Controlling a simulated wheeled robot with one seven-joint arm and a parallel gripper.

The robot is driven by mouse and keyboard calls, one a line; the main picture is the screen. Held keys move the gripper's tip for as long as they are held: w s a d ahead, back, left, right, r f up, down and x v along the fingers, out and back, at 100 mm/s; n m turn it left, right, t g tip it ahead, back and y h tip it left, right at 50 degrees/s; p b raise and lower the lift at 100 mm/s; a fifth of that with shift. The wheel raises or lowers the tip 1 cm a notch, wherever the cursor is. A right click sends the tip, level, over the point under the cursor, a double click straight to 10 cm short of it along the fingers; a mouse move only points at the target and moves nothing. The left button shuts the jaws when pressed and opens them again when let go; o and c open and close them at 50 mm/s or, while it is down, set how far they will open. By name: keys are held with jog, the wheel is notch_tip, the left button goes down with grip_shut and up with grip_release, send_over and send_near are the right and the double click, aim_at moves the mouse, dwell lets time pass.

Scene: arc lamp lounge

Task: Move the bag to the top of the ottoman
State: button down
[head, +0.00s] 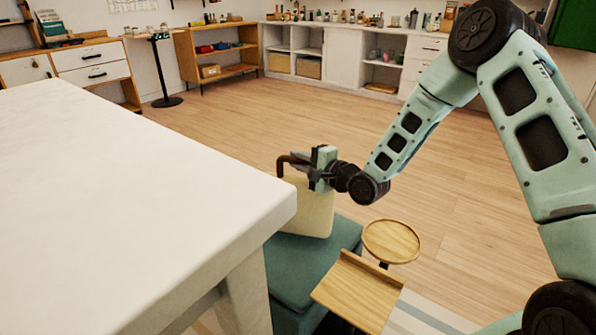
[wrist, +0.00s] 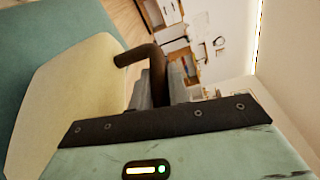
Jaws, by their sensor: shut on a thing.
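The bag (head: 312,212) is cream with a dark brown handle, and it hangs upright below my gripper (head: 302,165). My gripper is shut on the handle. The teal ottoman (head: 310,262) is beneath the bag, beside the white table. The bag's lower edge appears at the ottoman's top, but I cannot tell whether it touches. Part of the bag is hidden by the table corner and by my gripper. In the wrist view the bag (wrist: 65,105) fills the left side, with the teal ottoman (wrist: 50,30) behind it.
A large white table (head: 130,190) fills the left, its corner close to the bag. A small wooden side table (head: 355,290) and a round wooden top (head: 391,241) stand at the ottoman's right. Shelves and cabinets (head: 345,55) line the far wall. The wooden floor between is clear.

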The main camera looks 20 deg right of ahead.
jog(key=shift+f, duration=1)
jog(key=shift+f, duration=0.2)
jog(key=c, duration=1.3)
grip_release()
jog(key=shift+r, duration=0.15)
jog(key=shift+s+d, duration=0.2)
jog(key=shift+s, duration=0.05)
jog(key=p+v, duration=0.1)
jog(key=v, duration=1)
jog(key=shift+s+r+p, duration=0.1)
jog(key=shift+s+p, duration=0.1)
jog(key=shift+p, duration=0.2)
